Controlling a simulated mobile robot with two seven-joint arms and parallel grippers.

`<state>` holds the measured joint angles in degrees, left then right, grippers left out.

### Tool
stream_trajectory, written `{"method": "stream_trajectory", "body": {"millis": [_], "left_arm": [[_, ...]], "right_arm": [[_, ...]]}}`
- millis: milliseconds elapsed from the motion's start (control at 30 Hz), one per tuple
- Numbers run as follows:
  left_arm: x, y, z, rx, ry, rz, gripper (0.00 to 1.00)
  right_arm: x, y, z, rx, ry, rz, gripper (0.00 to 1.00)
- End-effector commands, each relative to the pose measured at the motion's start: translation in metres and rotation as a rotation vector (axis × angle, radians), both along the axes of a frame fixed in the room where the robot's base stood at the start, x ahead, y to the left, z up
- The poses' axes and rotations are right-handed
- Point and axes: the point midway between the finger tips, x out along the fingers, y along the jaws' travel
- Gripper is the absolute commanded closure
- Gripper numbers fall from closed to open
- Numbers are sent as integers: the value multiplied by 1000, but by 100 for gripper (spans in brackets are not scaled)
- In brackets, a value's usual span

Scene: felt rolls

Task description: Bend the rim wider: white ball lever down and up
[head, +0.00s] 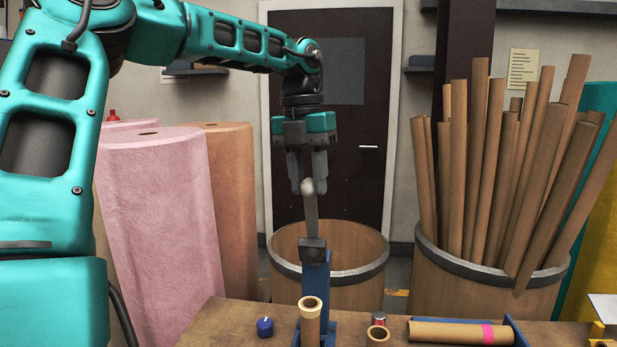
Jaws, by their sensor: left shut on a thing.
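The white ball (307,186) tops a grey lever (311,215) that stands nearly upright from a blue press (315,285) on the bench. My left gripper (308,183) points down from above, with its fingers around the ball. It is shut on the ball. A cardboard tube (310,322) with a pale rim stands upright at the front of the press. I cannot tell how its rim meets the tool. My right gripper is not in view.
The wooden bench (225,325) carries a blue knob-like object (265,327), a short tube (378,334) and a lying tube with a pink band (460,332). Behind stand an empty barrel (285,245), a barrel full of tubes (430,285) and pink felt rolls (160,220).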

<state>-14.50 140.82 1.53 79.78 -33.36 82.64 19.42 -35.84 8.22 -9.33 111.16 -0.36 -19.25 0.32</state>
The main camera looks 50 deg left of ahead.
Motion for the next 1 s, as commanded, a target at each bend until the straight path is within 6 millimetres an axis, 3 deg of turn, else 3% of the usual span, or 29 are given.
{"method": "stream_trajectory", "body": {"millis": [400,1000], "left_arm": [[2,1,2,-6,7,1,100],[35,32,14,-106,140,11,100]], "right_arm": [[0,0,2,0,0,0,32],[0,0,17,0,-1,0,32]]}}
